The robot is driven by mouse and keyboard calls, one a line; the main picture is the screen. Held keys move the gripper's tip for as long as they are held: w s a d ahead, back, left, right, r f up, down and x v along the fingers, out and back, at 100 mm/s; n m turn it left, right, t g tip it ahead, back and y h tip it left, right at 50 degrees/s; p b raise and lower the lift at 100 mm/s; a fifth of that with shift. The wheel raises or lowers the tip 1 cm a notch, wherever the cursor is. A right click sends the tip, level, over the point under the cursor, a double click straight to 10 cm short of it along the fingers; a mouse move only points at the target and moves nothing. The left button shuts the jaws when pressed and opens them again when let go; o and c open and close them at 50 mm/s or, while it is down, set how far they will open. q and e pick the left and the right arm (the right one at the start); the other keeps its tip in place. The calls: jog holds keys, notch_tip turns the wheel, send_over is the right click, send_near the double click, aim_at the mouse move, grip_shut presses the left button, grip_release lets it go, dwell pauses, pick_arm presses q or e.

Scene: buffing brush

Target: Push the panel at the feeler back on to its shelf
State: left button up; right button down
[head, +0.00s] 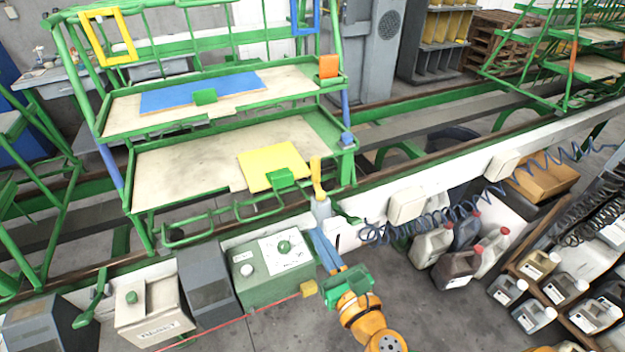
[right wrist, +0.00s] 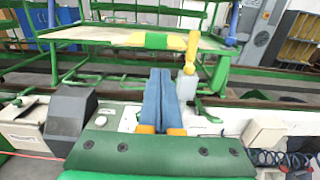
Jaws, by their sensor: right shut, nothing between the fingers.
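A yellow panel (head: 258,170) with a green tab (head: 281,178) lies on the lower shelf (head: 185,170) of a green rack. Its front part reaches the shelf's front edge, beside the feeler (head: 317,178), a yellow-tipped post. In the right wrist view the panel (right wrist: 127,39) and the feeler (right wrist: 190,62) show beyond my fingers. Whether panel and feeler touch I cannot tell. My right gripper (head: 321,240), with blue fingers, is shut and empty, below and in front of the feeler. It also shows in the right wrist view (right wrist: 160,78). My left gripper is not in view.
A blue panel (head: 200,91) lies on the upper shelf. A green control box (head: 270,268) and grey boxes stand left of my right gripper. A coiled blue hose (head: 430,222) and several jugs (head: 433,246) are to the right. The rack's green front rail runs below the shelf.

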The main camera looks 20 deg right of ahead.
jog(key=p, duration=0.2)
send_near(283, 185)
jog(key=w, duration=0.6)
jog(key=shift+w, duration=0.15)
jog(key=shift+w+a, duration=0.25)
jog(key=shift+w, duration=0.05)
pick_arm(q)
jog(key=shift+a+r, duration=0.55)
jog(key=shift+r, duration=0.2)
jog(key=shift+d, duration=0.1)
pick_arm(e)
jog(key=shift+d, duration=0.15)
